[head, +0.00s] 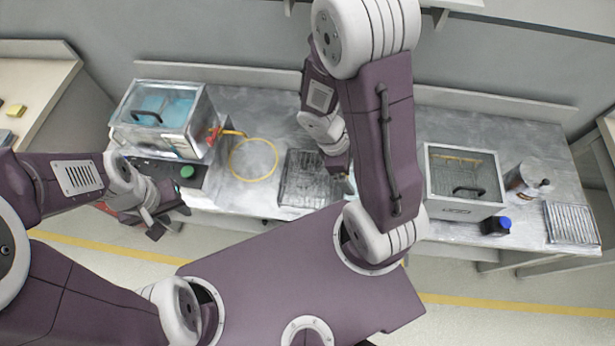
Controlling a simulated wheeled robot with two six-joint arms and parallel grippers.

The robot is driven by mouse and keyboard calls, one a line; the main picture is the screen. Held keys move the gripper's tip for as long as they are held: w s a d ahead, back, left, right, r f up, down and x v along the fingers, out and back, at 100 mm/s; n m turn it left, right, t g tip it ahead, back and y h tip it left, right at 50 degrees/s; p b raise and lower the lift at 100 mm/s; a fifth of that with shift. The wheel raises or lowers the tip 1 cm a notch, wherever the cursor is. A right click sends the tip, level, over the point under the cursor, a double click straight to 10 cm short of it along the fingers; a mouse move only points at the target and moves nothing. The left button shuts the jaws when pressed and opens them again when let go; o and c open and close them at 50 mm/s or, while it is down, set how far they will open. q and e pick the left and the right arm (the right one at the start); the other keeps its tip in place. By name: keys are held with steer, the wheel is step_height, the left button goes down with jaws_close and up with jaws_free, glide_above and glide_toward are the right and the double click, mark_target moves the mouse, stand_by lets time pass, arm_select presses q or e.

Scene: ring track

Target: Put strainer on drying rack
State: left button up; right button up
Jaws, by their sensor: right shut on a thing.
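A dark rectangular wire-mesh piece, which looks like the strainer (298,182), is at the middle of the grey worktop. My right gripper (343,172) points down at its right edge. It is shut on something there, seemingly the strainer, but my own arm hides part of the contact. A slatted metal rack, which looks like the drying rack (572,223), lies at the far right end of the worktop and looks bare. My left gripper (168,222) is at the worktop's front left edge, apart from the strainer; it looks open and empty.
A glass-topped tank with blue liquid (160,108) stands at the left, with a yellow ring (253,159) beside it.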

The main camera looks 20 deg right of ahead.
steer(key=w+a+f+p, duration=0.1)
steer(key=w+a+f, duration=0.5)
steer(key=a+f, duration=0.3)
steer(key=shift+a+f+p, duration=0.15)
steer(key=shift+f+p, duration=0.15)
steer(key=shift+f, duration=0.4)
